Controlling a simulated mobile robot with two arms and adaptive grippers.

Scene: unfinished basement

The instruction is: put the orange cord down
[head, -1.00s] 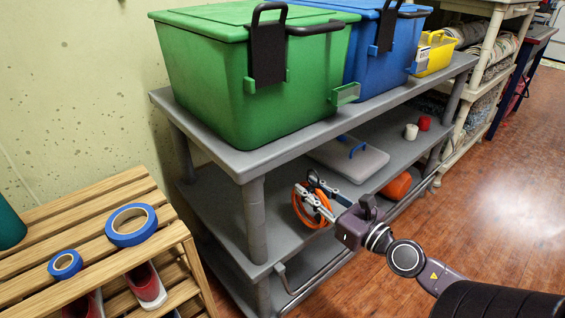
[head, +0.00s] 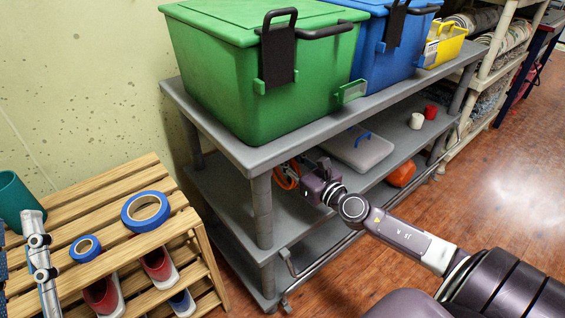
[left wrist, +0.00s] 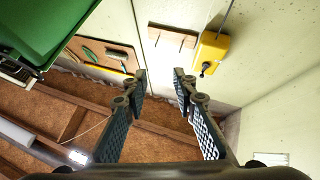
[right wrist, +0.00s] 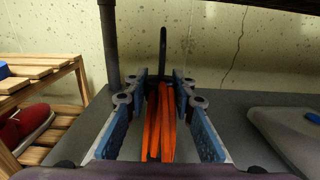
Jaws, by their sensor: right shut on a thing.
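The orange cord (head: 287,176) is a coiled loop. It is at the middle level of the grey shelf unit (head: 228,150), partly hidden behind my right gripper (head: 298,178). In the right wrist view the cord (right wrist: 161,125) hangs as several orange strands between the fingers of my right gripper (right wrist: 161,85), which is shut on it. I cannot tell whether the cord touches the shelf surface. In the left wrist view my left gripper (left wrist: 159,75) is open and empty, with a wide gap between its fingers.
Green (head: 300,95) and blue (head: 372,45) bins stand on the top shelf close above. A wooden rack (head: 175,215) with blue tape rolls stands left. The middle shelf's left part looks clear.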

